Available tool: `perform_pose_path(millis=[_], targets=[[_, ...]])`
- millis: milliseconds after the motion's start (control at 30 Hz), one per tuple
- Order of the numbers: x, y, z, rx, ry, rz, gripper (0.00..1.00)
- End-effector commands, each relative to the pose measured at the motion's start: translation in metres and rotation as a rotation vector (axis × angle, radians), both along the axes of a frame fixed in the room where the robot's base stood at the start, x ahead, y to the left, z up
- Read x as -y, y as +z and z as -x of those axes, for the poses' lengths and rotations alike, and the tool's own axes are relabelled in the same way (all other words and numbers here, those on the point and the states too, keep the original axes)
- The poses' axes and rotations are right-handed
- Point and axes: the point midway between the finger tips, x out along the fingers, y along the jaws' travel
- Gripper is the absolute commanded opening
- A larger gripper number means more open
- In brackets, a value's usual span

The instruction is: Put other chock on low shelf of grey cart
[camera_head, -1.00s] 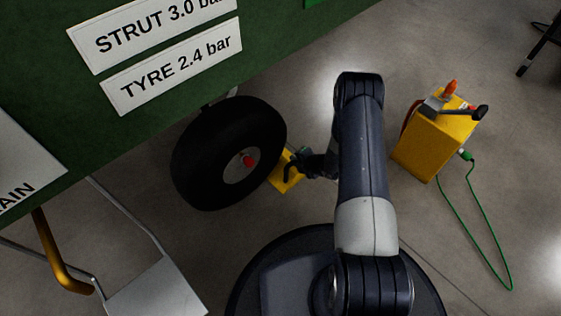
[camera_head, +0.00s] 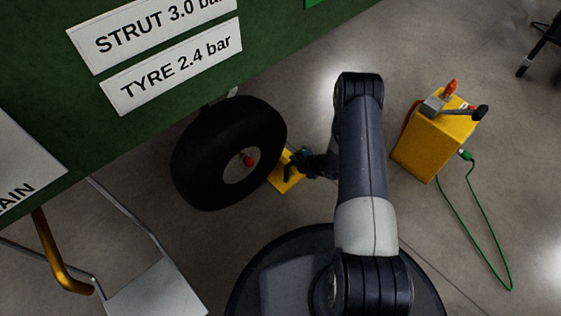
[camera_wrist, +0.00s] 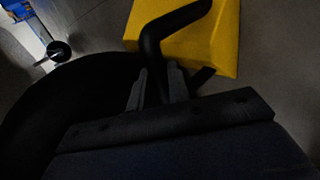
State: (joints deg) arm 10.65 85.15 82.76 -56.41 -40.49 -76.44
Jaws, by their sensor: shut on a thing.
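The yellow chock (camera_head: 287,174) is on the floor against the right side of the black tyre (camera_head: 215,150). In the wrist view the yellow chock (camera_wrist: 200,42) lies just beyond my fingers, with a bent black handle (camera_wrist: 172,28) rising from it. My gripper (camera_wrist: 157,88) is shut on this black handle, one grey finger on each side. In the head view my gripper (camera_head: 297,163) is dark and small beside the wheel, partly hidden by my arm. The grey cart and its low shelf cannot be made out for certain.
A yellow box (camera_head: 433,142) with a lever and a green cable (camera_head: 488,235) stands on the floor to the right. A green panel (camera_head: 180,100) with white labels overhangs the wheel. A light grey step (camera_head: 155,290) stands lower left.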

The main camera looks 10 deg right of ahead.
Motion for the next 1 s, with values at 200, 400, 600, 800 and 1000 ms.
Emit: perform_pose_path(millis=[200,400,600,800,1000], targets=[[0.002,0.002,-0.002,0.003,-0.001,-0.001,0.00],[0.010,0.004,-0.009,0.005,-0.001,-0.001,0.00],[0.019,0.005,-0.015,0.004,-0.001,0.000,0.00],[0.027,0.007,-0.021,0.004,-0.001,-0.001,0.00],[0.037,0.008,-0.028,0.004,-0.001,-0.001,0.00]])
